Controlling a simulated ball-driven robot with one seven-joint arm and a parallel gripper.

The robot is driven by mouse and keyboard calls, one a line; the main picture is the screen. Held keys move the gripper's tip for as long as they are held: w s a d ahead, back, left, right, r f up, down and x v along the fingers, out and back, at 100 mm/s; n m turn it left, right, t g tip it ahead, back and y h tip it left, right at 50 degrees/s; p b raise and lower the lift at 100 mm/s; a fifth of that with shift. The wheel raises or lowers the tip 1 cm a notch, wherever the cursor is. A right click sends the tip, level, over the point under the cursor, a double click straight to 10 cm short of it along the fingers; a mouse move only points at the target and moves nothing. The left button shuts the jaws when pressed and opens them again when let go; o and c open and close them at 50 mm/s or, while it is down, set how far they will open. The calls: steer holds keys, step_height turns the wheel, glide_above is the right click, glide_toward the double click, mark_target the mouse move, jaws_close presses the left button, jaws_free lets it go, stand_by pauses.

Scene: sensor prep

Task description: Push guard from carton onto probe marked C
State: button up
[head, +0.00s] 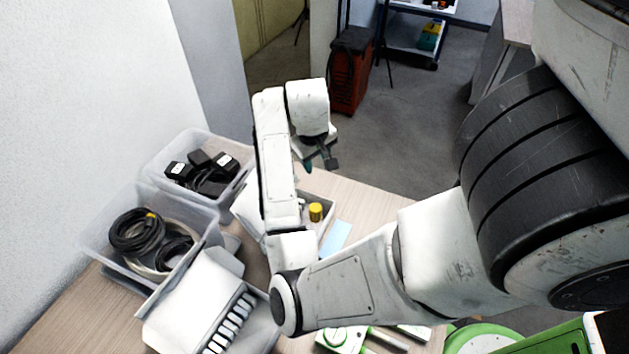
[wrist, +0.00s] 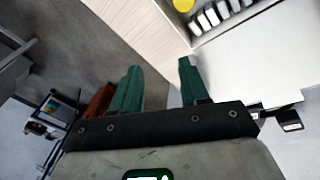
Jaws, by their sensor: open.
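My gripper (head: 318,165) is raised above the table's far end in the head view, its jaws apart and empty. The wrist view shows its two green fingers (wrist: 160,72) with a gap between them. An open white carton (head: 188,302) with a row of small pale pieces (head: 230,323) stands at the front left. Green-and-white units with metal rods (head: 385,340) lie at the bottom, partly hidden by my arm. No letter C is readable.
Two clear bins stand along the wall, one with black cables (head: 140,232), one with black adapters (head: 205,172). A light blue sheet (head: 336,238) lies on the wooden table (head: 375,208). A red cabinet (head: 350,75) stands on the floor beyond.

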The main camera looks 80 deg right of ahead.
mark_target(315, 207)
steer(key=a+f+y, duration=0.1)
steer(key=f, duration=0.3)
steer(key=a+f+y, duration=0.1)
steer(key=f, duration=0.4)
steer(key=a+f+m, duration=0.1)
steer(key=f, duration=0.4)
steer(key=shift+s+a+f+y, duration=0.15)
steer(key=shift+s+f+y, duration=0.1)
steer(key=shift+y, duration=0.15)
steer(key=c, duration=0.7)
steer(key=shift+r+p, duration=2.55)
